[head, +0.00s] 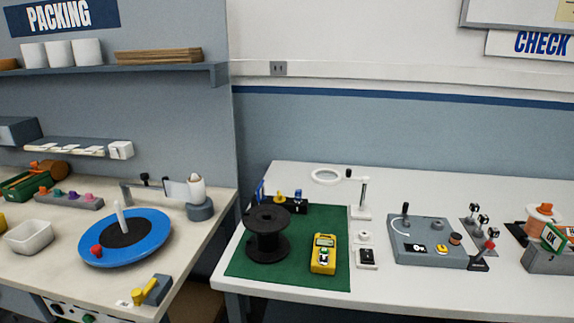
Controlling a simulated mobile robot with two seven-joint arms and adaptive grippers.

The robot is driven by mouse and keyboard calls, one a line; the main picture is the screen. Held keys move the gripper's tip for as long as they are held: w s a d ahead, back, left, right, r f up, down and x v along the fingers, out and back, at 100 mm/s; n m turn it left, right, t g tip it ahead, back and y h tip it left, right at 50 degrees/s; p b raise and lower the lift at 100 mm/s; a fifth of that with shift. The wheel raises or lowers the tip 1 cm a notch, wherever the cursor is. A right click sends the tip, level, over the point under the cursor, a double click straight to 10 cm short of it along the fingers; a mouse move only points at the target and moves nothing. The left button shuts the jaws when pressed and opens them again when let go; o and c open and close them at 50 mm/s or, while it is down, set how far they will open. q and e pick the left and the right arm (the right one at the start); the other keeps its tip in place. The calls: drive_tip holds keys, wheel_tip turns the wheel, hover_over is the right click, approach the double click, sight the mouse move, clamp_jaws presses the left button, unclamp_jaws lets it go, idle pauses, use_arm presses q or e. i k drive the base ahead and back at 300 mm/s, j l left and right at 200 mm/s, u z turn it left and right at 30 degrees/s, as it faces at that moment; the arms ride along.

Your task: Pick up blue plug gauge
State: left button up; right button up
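A small dark rack (294,207) stands at the back of the green mat (310,278) on the right-hand table. Small upright blue pieces (260,188) show at its left end, and another blue piece (299,195) shows near its right end. A yellow piece (279,196) sits between them. They are too small to tell which is the blue plug gauge. A black spool (267,232) stands in front and hides part of the rack's left side. Neither of my grippers is in view.
A yellow handheld meter (323,254) lies on the mat. A ring magnifier stand (361,200) and a grey fixture box (428,242) stand to the right. A blue turntable (158,241) is on the left table. A gap separates the tables.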

sight(298, 200)
drive_tip(key=k+l+z, duration=0.1)
drive_tip(key=l+z, duration=0.7)
drive_tip(key=l, duration=0.15)
